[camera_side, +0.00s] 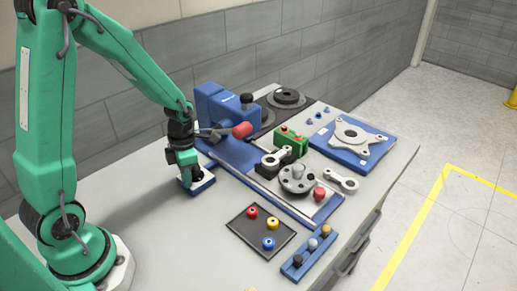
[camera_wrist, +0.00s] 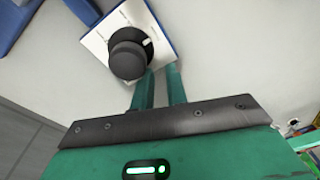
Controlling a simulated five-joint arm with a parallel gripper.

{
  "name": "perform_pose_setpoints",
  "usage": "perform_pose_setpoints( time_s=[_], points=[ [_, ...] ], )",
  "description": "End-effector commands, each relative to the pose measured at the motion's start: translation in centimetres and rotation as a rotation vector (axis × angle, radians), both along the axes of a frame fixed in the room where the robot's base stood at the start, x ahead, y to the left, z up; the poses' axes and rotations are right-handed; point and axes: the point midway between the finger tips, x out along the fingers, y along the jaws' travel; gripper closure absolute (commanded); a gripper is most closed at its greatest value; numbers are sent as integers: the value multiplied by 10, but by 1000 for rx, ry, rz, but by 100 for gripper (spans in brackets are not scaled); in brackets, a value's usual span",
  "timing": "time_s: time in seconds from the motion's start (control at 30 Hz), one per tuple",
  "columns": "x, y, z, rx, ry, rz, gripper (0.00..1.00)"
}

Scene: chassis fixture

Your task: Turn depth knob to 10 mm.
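The depth knob (camera_wrist: 128,55) is a round black knob with a dark flange and a small white pointer mark. It sits on a white dial plate (camera_wrist: 97,46) with a blue edge, whose markings are too small to read. In the side view the blue-edged plate (camera_side: 207,183) lies on the near left of the bench, with my gripper (camera_side: 189,167) over it. In the wrist view my gripper (camera_wrist: 160,72) has two green fingers with a gap between them. The knob shows beside and beyond the tips, not between them. Contact cannot be told.
A blue machine (camera_side: 213,103) with a red-ended part (camera_side: 242,130) stands just behind my gripper. A blue-edged fixture with metal parts (camera_side: 297,180) lies to the right. A dark tray (camera_side: 245,236) with coloured knobs is nearer. Bench left of the plate is clear.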

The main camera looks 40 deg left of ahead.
Motion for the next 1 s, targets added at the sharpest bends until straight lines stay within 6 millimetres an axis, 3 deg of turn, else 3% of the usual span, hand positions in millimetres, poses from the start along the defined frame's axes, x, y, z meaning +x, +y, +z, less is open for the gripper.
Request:
perform_pose_setpoints(
  time_s=[0.03, 0.1, 0.63, 1.0],
  points=[
    [40, 16, 23, 27, -106, 91, 74],
    [40, 16, 30, 28, -109, 91, 60],
    [38, 14, 66, 26, -101, 81, 60],
    [36, 13, 70, 24, -95, 79, 60]
  ],
)
